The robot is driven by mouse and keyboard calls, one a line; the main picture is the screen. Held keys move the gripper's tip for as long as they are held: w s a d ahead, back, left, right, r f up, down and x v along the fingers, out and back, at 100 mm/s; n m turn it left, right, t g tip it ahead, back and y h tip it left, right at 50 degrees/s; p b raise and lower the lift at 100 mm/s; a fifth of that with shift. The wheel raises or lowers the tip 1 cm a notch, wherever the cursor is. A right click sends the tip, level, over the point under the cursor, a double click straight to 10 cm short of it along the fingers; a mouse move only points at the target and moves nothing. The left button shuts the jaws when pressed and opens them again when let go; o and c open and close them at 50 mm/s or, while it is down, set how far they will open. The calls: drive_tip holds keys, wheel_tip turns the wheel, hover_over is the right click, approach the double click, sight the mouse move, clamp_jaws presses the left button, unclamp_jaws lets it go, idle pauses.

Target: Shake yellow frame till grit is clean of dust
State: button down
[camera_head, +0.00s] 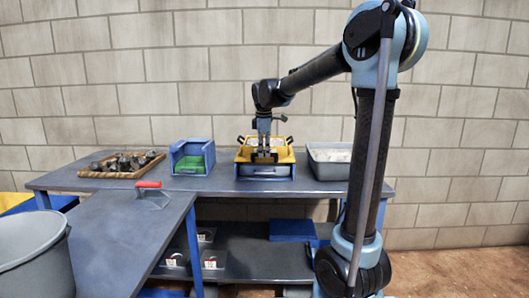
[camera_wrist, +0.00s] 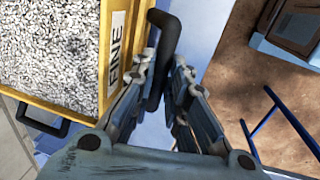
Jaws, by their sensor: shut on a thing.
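The yellow frame (camera_head: 284,153) sits on top of a blue tray (camera_head: 263,172) on the back table. In the wrist view the yellow frame (camera_wrist: 127,20) is filled with grey-white grit (camera_wrist: 50,45). A black handle (camera_wrist: 163,50) stands out from its near side, and another black handle (camera_wrist: 42,122) shows at the left. My gripper (camera_wrist: 168,75) is shut on the near black handle, with a finger on either side. In the head view my gripper (camera_head: 263,155) comes down at the front of the frame. The inside of the blue tray is mostly hidden.
A grey bin (camera_head: 330,172) with pale content stands right of the frame. A blue box with green inside (camera_head: 190,168) and a wooden tray of dark rocks (camera_head: 92,171) stand to the left.

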drive_tip(key=c, duration=1.6)
unclamp_jaws()
drive_tip(key=shift+o, duration=0.2)
wheel_tip(320, 180, up, 12)
drive_tip(key=s, duration=0.2)
drive_tip(key=shift+f, duration=0.15)
